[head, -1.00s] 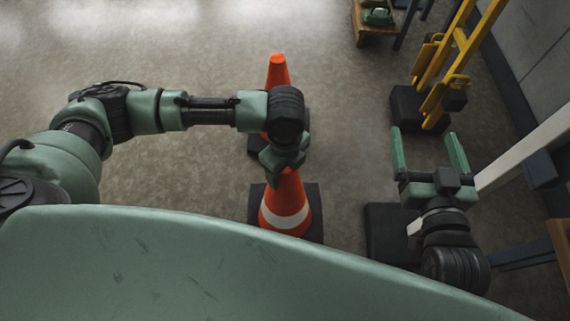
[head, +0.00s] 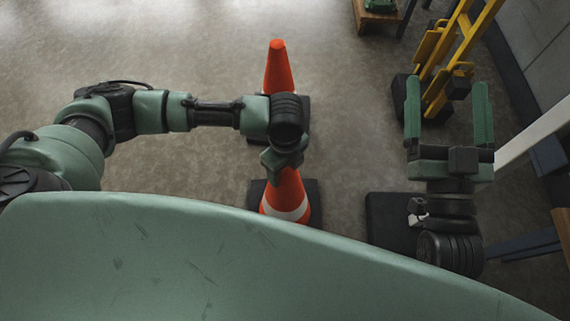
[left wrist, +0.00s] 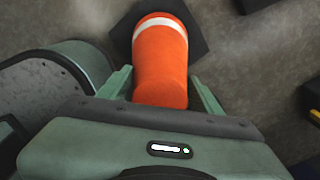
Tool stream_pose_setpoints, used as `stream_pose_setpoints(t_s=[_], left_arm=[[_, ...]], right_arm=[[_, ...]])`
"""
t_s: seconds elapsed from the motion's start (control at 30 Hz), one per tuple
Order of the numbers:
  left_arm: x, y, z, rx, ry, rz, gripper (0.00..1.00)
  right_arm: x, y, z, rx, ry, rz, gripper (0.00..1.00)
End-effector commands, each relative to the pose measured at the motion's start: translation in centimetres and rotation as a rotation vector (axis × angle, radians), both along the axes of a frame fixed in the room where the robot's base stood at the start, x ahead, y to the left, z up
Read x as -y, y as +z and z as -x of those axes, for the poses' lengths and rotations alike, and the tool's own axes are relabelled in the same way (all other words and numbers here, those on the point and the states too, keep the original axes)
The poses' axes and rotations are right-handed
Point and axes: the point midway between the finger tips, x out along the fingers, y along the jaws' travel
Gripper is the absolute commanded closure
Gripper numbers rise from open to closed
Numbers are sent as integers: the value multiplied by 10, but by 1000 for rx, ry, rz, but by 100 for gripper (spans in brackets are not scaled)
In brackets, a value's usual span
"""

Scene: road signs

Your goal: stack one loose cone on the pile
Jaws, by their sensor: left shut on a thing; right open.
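The near orange cone (head: 286,205) has a white band and a dark square base, and stands upright. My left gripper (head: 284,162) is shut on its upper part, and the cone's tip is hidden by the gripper. In the left wrist view the cone (left wrist: 160,70) sits between the two fingers (left wrist: 160,92). I cannot tell whether its base touches the floor. A second orange cone (head: 278,68) stands just beyond, partly hidden by my left wrist. I cannot tell whether it is single or a pile. My right gripper (head: 447,84) is open and empty, at the right.
A yellow frame (head: 462,45) with a dark base stands at the back right. A white post (head: 534,138) and a black base plate (head: 388,222) are near my right arm. A wooden table (head: 377,20) is at the top. The floor left of the cones is clear.

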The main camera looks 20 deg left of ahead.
Motion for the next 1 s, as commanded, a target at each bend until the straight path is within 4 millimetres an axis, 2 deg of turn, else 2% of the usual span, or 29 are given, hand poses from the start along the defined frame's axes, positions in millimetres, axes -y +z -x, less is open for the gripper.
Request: stream_pose_setpoints(t_s=[0.2, 0.63, 0.67, 0.7, 0.73, 1.0], left_arm=[[1, -2, -1, 4, -1, 2, 100], [1, -7, -1, 4, -1, 2, 100], [0, -8, 0, 1, -1, 0, 27], [0, -8, 0, 1, -1, 0, 16], [0, -8, 0, 1, -1, 0, 14], [0, -8, 0, 2, -1, 0, 14]], right_arm=[[2, -20, -5, -120, -8, 32, 13], [2, -25, -6, -140, -9, 38, 13], [2, -26, -6, -141, -9, 39, 13], [2, -26, -6, -140, -9, 38, 13], [2, -25, -6, -140, -9, 38, 13], [2, -25, -6, -139, -9, 38, 13]])
